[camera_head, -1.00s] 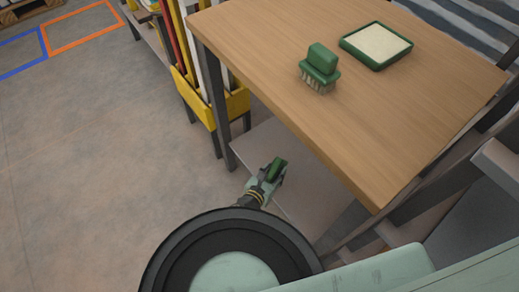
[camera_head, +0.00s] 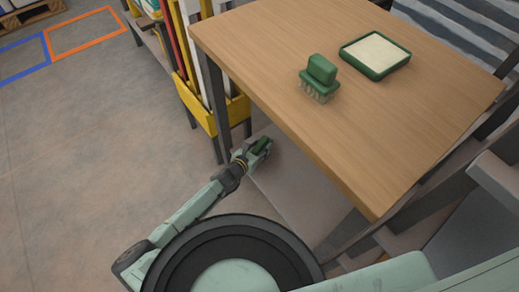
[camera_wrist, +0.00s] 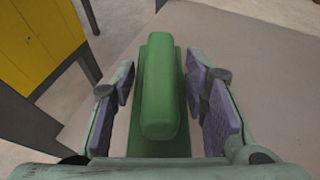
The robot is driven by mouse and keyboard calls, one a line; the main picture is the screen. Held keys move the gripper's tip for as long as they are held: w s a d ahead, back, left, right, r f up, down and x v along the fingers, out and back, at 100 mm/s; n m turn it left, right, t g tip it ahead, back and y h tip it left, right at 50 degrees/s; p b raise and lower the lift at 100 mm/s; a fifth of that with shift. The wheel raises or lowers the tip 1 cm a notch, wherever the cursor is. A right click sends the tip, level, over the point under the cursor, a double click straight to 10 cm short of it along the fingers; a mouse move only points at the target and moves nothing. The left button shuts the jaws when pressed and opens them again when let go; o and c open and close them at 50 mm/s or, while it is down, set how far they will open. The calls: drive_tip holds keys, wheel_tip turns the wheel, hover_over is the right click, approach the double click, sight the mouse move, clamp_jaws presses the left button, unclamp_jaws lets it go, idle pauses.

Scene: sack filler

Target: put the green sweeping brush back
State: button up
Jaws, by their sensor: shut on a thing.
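My gripper (camera_head: 258,149) is beside the wooden table, low down, over the grey shelf under the tabletop. It is shut on a green brush (camera_wrist: 160,85), which I take for the sweeping brush. In the wrist view the brush's long rounded grip lies between the two purple finger pads, above a flat green base. Its bristles are hidden, and I cannot tell whether it touches the shelf (camera_head: 283,172). A second green brush (camera_head: 321,75), with pale bristles, stands on the tabletop (camera_head: 400,110), beside a green tray with a cream filling (camera_head: 375,55).
A yellow rack (camera_head: 205,110) with long upright pieces stands left of the table, close to my gripper; its yellow panel also shows in the wrist view (camera_wrist: 45,40). A dark table leg (camera_head: 217,115) is nearby. The floor on the left is clear, with blue and orange outlines.

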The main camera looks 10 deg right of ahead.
drive_tip(key=shift+f, duration=0.85)
drive_tip(key=shift+f, duration=0.2)
drive_tip(key=o, duration=1.2)
drive_tip(key=shift+o, duration=0.2)
drive_tip(key=shift+r, duration=0.2)
drive_tip(key=shift+s+a+r, duration=0.1)
drive_tip(key=shift+s+a, duration=0.05)
drive_tip(key=shift+a, duration=0.1)
drive_tip(key=v, duration=1.1)
drive_tip(key=shift+s, duration=0.2)
drive_tip(key=shift+r, duration=0.15)
